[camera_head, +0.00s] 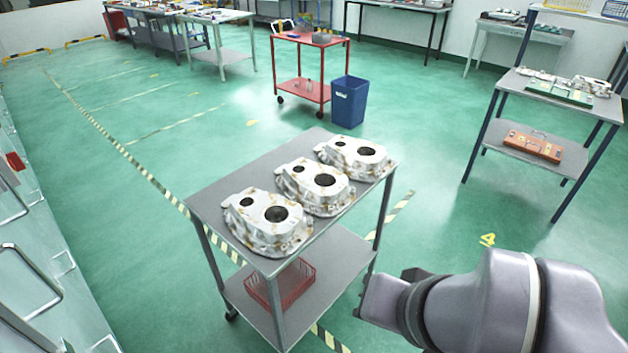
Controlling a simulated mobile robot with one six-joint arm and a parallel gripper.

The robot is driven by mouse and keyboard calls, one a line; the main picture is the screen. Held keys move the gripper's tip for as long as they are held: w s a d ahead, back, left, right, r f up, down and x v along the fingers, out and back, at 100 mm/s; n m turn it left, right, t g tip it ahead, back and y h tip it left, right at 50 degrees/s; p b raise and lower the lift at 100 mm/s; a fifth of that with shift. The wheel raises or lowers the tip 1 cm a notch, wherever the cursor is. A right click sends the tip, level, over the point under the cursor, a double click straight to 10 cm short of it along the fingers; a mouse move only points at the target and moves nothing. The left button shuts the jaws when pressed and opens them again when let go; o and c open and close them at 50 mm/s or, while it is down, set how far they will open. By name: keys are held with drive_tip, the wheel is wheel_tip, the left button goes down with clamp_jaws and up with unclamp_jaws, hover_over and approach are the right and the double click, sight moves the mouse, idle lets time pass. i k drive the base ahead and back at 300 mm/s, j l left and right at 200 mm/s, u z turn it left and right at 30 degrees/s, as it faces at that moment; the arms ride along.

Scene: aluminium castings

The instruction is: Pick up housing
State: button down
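Three silver-white cast housings sit in a row on the grey top of a wheeled cart (222,187). The nearest housing (247,222) is at the cart's front left, the middle housing (301,188) is beside it, and the far housing (339,158) is at the back right. Each has a large dark round bore and a smaller hole. They stand close together; whether they touch is hard to tell. My gripper (378,298) is at the lower right, right of the cart and apart from all the housings. Its fingers cannot be made out clearly.
A red basket (298,281) lies on the cart's lower shelf. A blue bin (349,103) and a red trolley (301,83) stand behind the cart. A shelf table (511,84) with parts and an orange case (532,146) is at the right. Green floor left of the cart is clear.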

sight(322, 191)
drive_tip(key=i+l+u, duration=0.5)
drive_tip(key=i+l, duration=0.2)
drive_tip(key=i, duration=0.2)
drive_tip(key=i+l+u, duration=0.45)
drive_tip(key=i+l, duration=0.35)
drive_tip(key=l, duration=0.25)
